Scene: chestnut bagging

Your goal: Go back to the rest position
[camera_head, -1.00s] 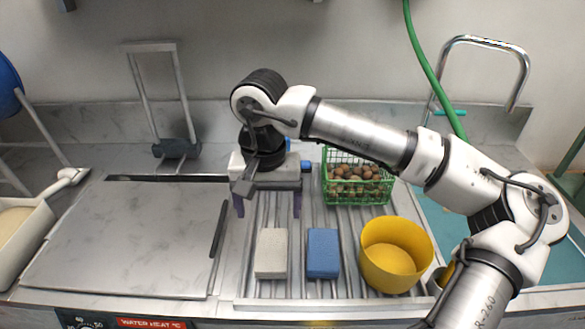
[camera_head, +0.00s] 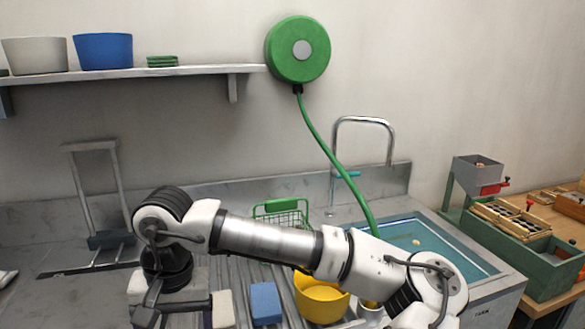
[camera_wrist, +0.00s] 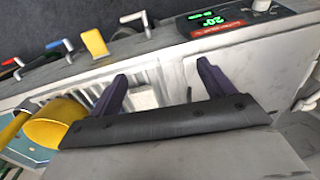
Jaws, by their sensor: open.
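My gripper (camera_wrist: 161,88) is open in the wrist view. Its two dark purple fingers stand apart with nothing between them. Below them in the scene lie the ribbed drainboard and the counter's front edge. In the head view my arm crosses the lower middle of the picture, and its end is at the bottom left, partly cut off by the frame's edge. No held object shows.
A blue sponge (camera_head: 265,303), a pale sponge (camera_head: 222,309) and a yellow bowl (camera_head: 322,299) sit near my arm. A green wire basket (camera_head: 283,212) is partly hidden behind it. The sink (camera_head: 420,240) lies to the right. A shelf (camera_head: 200,71) hangs on the wall.

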